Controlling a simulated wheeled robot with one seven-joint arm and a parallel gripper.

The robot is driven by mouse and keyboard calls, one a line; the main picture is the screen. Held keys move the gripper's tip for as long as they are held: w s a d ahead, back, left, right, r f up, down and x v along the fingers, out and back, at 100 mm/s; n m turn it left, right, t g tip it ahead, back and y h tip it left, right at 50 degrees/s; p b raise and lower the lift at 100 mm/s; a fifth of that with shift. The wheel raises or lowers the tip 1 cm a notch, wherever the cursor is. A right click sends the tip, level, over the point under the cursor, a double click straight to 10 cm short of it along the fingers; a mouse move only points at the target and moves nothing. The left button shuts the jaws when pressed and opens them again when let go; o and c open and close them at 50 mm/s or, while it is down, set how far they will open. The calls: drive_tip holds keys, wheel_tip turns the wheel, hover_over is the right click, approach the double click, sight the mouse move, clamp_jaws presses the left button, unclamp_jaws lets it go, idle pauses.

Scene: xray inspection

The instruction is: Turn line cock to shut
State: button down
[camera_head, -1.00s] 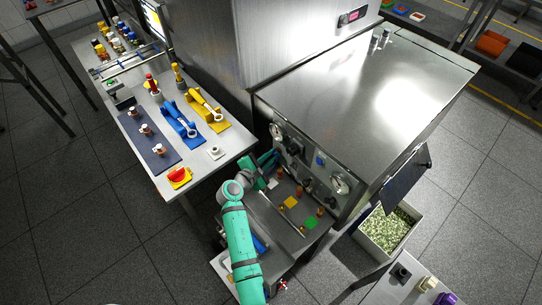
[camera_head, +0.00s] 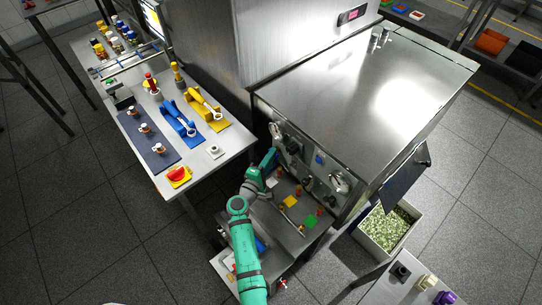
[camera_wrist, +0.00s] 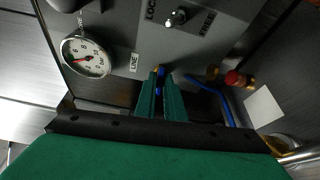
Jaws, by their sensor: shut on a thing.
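The line cock (camera_wrist: 160,72) shows in the wrist view as a small blue handle on the grey panel, beside the "LINE" label. My gripper (camera_wrist: 161,88) has its two green fingers shut on the blue handle, which shows between the fingertips. The fingers hide much of the cock, so I cannot tell its exact angle. In the head view my green arm reaches the left part of the machine's front panel, and the arm hides the cock there.
A round gauge (camera_wrist: 86,57) is left of my fingers. A LOCK/FREE toggle (camera_wrist: 176,18) is above them. A red knob (camera_wrist: 235,78) on brass and a blue hose (camera_wrist: 224,104) are at the right. The steel shelf (camera_head: 285,232) lies below the panel.

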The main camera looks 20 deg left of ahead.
drive_tip(key=shift+f+m+t, duration=0.1)
drive_tip(key=shift+m+t, duration=0.2)
drive_tip(key=shift+m, duration=0.2)
idle(0.3)
drive_tip(key=c, duration=1.9)
unclamp_jaws()
drive_tip(key=shift+o, duration=0.2)
drive_tip(key=shift+s, duration=0.1)
drive_tip(key=s, duration=1)
drive_tip(key=shift+s, duration=0.35)
drive_tip(key=shift+s+a, duration=0.1)
drive_tip(key=shift+a, duration=0.05)
